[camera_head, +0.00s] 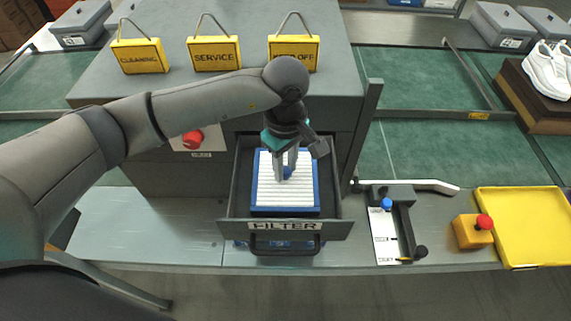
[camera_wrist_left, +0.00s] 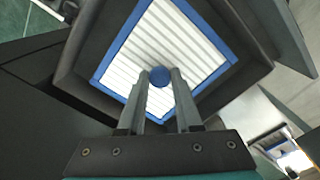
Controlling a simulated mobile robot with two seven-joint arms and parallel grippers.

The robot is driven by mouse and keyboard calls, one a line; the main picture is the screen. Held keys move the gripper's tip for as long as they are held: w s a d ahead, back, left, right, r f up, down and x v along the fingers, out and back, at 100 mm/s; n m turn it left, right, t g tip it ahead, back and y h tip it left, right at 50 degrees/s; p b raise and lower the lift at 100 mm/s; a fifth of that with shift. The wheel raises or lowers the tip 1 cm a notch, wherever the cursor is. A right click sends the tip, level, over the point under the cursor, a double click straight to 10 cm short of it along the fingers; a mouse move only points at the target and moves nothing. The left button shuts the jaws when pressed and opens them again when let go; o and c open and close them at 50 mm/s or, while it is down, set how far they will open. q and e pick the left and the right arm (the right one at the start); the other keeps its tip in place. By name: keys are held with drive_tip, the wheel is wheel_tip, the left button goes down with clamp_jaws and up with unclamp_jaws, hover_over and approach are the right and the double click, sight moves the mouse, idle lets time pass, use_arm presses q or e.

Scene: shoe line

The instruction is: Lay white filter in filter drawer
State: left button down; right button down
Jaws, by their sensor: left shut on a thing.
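The white filter (camera_head: 270,193) has white pleats and a blue frame. It is inside the open filter drawer (camera_head: 236,229), whose front bears a FILTER label; I cannot tell whether it rests on the drawer floor. My left gripper (camera_head: 287,172) points down over the filter and is shut on its round blue knob. The left wrist view shows the fingers (camera_wrist_left: 160,85) on either side of the knob (camera_wrist_left: 159,75), with the filter (camera_wrist_left: 190,50) framed by the dark drawer walls. My right gripper is in neither view.
Yellow signs (camera_head: 214,54) stand on the grey machine top. A red button (camera_head: 193,139) is on its front. To the right are a lever fixture (camera_head: 404,225), a yellow box with a red button (camera_head: 472,231) and a yellow tray (camera_head: 526,258). The bench left of the drawer is clear.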

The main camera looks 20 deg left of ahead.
use_arm(q)
drive_tip(key=c, duration=0.5)
unclamp_jaws()
